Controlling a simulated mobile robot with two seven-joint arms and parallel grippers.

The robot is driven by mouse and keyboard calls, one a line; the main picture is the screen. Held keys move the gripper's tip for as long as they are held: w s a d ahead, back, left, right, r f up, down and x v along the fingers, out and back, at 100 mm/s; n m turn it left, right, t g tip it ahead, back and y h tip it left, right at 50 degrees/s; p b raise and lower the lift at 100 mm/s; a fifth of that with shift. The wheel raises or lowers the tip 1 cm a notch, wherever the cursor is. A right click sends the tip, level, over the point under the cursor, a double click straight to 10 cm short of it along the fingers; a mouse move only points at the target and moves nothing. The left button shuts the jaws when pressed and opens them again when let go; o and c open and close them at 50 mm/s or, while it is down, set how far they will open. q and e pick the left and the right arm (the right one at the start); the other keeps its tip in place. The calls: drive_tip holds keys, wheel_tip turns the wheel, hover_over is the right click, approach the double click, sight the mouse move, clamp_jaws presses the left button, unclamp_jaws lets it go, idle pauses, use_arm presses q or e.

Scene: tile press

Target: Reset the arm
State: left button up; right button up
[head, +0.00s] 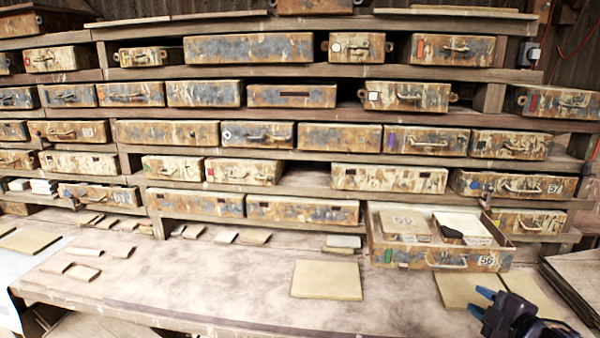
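My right gripper (481,302) is at the bottom right, above the bench. Its two blue fingertips point left and stand apart, with nothing seen between them. The rest of my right arm is mostly cut off by the lower edge. My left gripper is not in view. A rusty open drawer tray (388,257) with a label "56" is behind and to the left of the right gripper, apart from it. It holds a tan tile (404,222), a pale tile (470,222) and a small black object (449,233).
The wooden bench (230,290) runs across the front, with free room at centre. A large tan tile (326,279) lies mid-bench; others (455,290) lie near my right gripper. Shelves of rusty drawers (303,209) fill the back. Dark sheets (575,280) are stacked at far right.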

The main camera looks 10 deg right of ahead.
drive_tip(key=s+a+f+m+g+h, duration=0.1)
drive_tip(key=s+a+f+m, duration=0.6)
drive_tip(key=s+f, duration=0.3)
drive_tip(key=s+a+f+m+g+h, duration=0.1)
drive_tip(key=s+a+f+m+g, duration=0.1)
drive_tip(key=s+a+f+m, duration=0.5)
drive_tip(key=s+a+f, duration=0.1)
drive_tip(key=s+f, duration=0.2)
drive_tip(key=f, duration=0.1)
drive_tip(key=shift+s+a+f+g, duration=0.2)
drive_tip(key=shift+a+f+g, duration=0.05)
drive_tip(key=shift+f+g, duration=0.05)
